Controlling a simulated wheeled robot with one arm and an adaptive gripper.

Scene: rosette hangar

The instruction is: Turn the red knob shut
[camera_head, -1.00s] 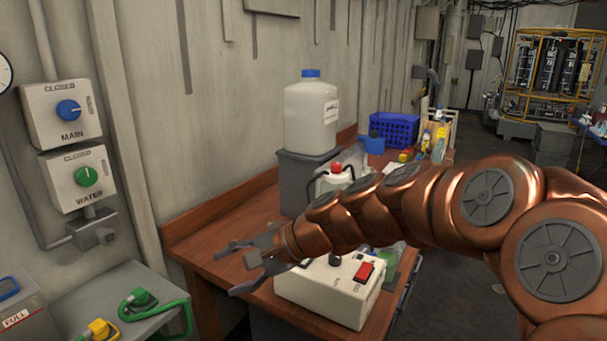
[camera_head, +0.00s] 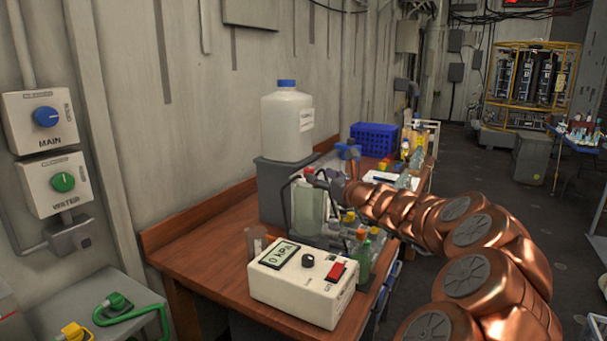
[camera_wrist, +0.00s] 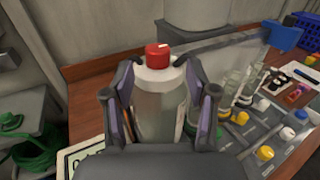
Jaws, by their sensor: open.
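The red knob (camera_wrist: 157,56) sits on top of a pale, translucent bottle (camera_wrist: 160,108) in the wrist view and has a white mark on its top. In the head view the knob (camera_head: 309,170) shows small above the bottle (camera_head: 308,208). My gripper (camera_wrist: 160,72) is open, with one finger to each side of the bottle's upper part and the knob between and just beyond the fingertips. Nothing is held in it. I cannot tell if the fingers touch the bottle.
A white meter box (camera_head: 303,284) with a red switch stands on the wooden bench (camera_head: 203,238) in front of the bottle. A large blue-capped jug (camera_head: 287,122) stands behind on a grey block (camera_head: 272,190). Small capped bottles crowd the right. The bench's left part is clear.

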